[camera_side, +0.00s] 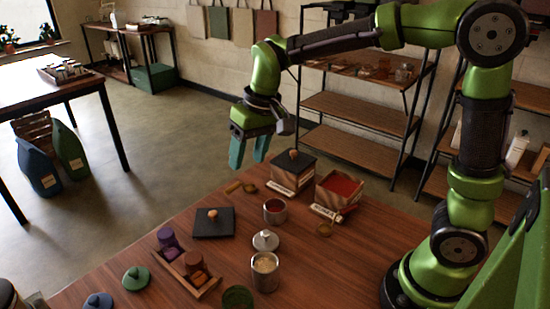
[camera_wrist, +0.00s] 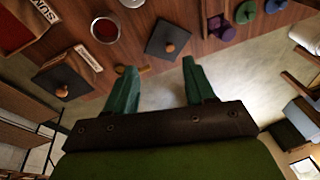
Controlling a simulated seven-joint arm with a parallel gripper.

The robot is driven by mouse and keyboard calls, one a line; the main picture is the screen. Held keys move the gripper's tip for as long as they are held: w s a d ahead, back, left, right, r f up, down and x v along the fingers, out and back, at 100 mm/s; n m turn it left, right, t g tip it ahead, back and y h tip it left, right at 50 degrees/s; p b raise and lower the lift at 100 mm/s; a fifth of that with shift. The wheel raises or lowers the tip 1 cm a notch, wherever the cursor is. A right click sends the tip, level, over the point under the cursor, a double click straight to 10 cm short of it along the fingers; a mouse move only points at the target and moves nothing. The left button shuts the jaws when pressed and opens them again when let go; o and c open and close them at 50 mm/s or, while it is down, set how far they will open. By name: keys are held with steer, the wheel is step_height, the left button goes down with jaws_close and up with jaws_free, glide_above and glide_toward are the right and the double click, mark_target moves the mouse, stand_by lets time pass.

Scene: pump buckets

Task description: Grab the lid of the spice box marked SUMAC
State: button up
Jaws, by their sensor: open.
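An open wooden box (camera_side: 333,203) with red powder inside stands at the far right of the table. Its label (camera_wrist: 45,12) in the wrist view begins with what looks like "SUM"; the rest is cut off. A square dark lid (camera_side: 212,223) with a round wooden knob lies flat on the table, apart from the boxes; it also shows in the wrist view (camera_wrist: 158,41). A second box (camera_side: 288,185) wears a similar dark lid (camera_side: 294,162); its label is unreadable. My gripper (camera_side: 248,160) is open and empty, above and left of the closed box, touching neither lid.
A metal cup of red contents (camera_side: 275,211), a small silver lid (camera_side: 265,240) and a metal canister (camera_side: 265,272) stand mid-table. A wooden tray (camera_side: 207,292) with spice pots and round green (camera_side: 136,278) and blue (camera_side: 98,301) lids lie toward the front left. A small wooden scoop (camera_side: 234,187) lies near the far edge.

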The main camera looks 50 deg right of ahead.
steer(key=w+a+f+n+g+h, duration=0.1)
steer(key=w+a+f, duration=0.1)
steer(key=w, duration=0.3)
steer(key=w+a+f+n+g+h, duration=0.1)
steer(key=w+a+f, duration=0.15)
steer(key=w, duration=0.25)
glide_above(213, 213)
steer(key=f, duration=0.9)
steer(key=shift+w+a+f, duration=0.1)
steer(key=shift+a+f, duration=0.1)
steer(key=shift+f, duration=0.05)
steer(key=shift+d+f, duration=0.15)
steer(key=shift+f, duration=2.5)
jaws_close()
